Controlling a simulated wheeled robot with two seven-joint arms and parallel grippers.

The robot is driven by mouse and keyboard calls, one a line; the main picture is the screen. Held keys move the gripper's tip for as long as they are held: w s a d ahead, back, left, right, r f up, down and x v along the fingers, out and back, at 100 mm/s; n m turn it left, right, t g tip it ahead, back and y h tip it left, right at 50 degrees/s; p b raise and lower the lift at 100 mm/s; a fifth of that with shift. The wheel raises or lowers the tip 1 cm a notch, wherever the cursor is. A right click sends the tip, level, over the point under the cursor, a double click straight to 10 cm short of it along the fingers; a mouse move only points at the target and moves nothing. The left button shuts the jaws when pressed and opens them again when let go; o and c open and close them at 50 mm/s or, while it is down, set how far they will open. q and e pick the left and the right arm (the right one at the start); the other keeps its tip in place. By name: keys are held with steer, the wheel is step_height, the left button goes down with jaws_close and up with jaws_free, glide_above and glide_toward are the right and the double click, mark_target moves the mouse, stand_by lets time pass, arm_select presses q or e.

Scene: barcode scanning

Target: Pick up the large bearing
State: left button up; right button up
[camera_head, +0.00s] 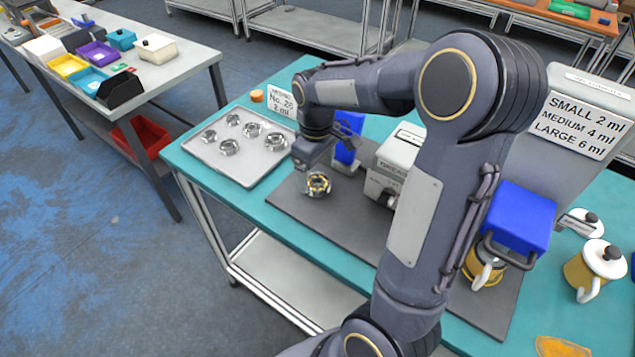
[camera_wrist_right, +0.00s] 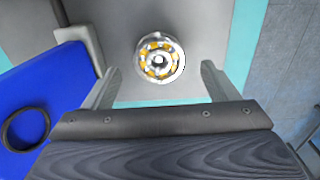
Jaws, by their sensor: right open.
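A metal bearing with yellow-gold parts in its ring (camera_head: 317,185) sits on the dark mat (camera_head: 345,228), near its left end. My right gripper (camera_head: 316,168) is above this bearing, pointing down. In the right wrist view the bearing (camera_wrist_right: 160,58) shows between the two open fingers, with a gap on each side, so nothing is held. Several silver bearings (camera_head: 229,146) of differing size lie on the grey tray (camera_head: 207,157) to the left. My left gripper is out of view.
A grey grease machine (camera_head: 388,165) and a blue block (camera_head: 347,150) stand close right of my gripper. A sign (camera_head: 283,102) stands behind the tray. A white-lidded pot (camera_head: 598,262) is far right. The mat's front strip is clear.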

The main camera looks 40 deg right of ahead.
mark_target(318, 184)
step_height(318, 184, down, 3)
steer(key=shift+d+f, duration=0.1)
steer(key=shift+c, duration=0.4)
steer(key=c, duration=1.2)
